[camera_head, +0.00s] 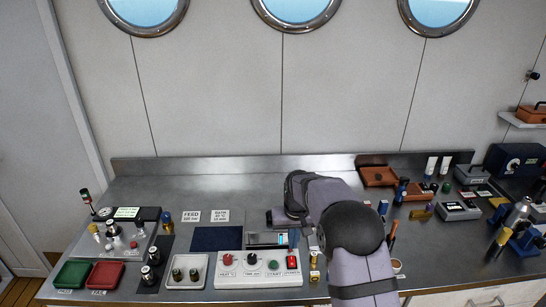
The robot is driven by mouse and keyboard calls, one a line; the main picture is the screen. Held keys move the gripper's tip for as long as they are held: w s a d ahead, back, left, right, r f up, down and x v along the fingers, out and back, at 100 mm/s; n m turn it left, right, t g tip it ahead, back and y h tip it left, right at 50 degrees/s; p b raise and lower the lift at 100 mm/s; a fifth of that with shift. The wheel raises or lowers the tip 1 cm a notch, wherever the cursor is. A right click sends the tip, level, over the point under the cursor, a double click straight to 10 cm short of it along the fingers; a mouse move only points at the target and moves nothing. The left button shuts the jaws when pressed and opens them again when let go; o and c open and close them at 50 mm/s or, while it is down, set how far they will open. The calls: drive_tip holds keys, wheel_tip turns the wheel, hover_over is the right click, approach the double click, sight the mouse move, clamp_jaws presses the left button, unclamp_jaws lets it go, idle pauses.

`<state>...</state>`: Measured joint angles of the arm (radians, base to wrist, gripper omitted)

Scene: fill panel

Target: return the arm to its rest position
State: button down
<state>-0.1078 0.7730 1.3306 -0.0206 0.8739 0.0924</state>
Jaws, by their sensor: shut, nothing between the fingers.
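My arm rises from the bottom edge, right of centre. Its purple-grey links and dark joint bend over the steel counter (180,180), and the far link reaches left to a dark end above the middle of the counter. I cannot make out the fingers of my gripper; the arm's own links seem to hide them. No object shows held at the visible part of the arm.
A white control panel (259,282) with coloured knobs lies just left of my arm. Green (72,275) and red (105,275) trays and a white tray (187,272) stand further left. A brown tray (378,177) and several tools stand right. The back-left counter is clear.

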drive_tip(key=shift+n+g, duration=0.3)
drive_tip(key=shift+g, duration=0.6)
drive_tip(key=s+f, duration=0.4)
drive_tip(key=s, duration=0.1)
drive_tip(key=s+f, duration=0.2)
drive_tip(key=s, duration=0.1)
drive_tip(key=shift+d+f, duration=0.25)
drive_tip(key=shift+d, duration=0.1)
drive_tip(key=s+d+r+g+b, duration=0.1)
drive_tip(key=s+d, duration=0.1)
drive_tip(key=s, duration=1.1)
drive_tip(key=s+d+r+g, duration=0.2)
drive_tip(key=s, duration=1.1)
drive_tip(key=r+t, duration=0.2)
drive_tip(key=r, duration=0.1)
drive_tip(key=w+d+r+m+t+b, duration=0.1)
drive_tip(key=shift+r, duration=0.15)
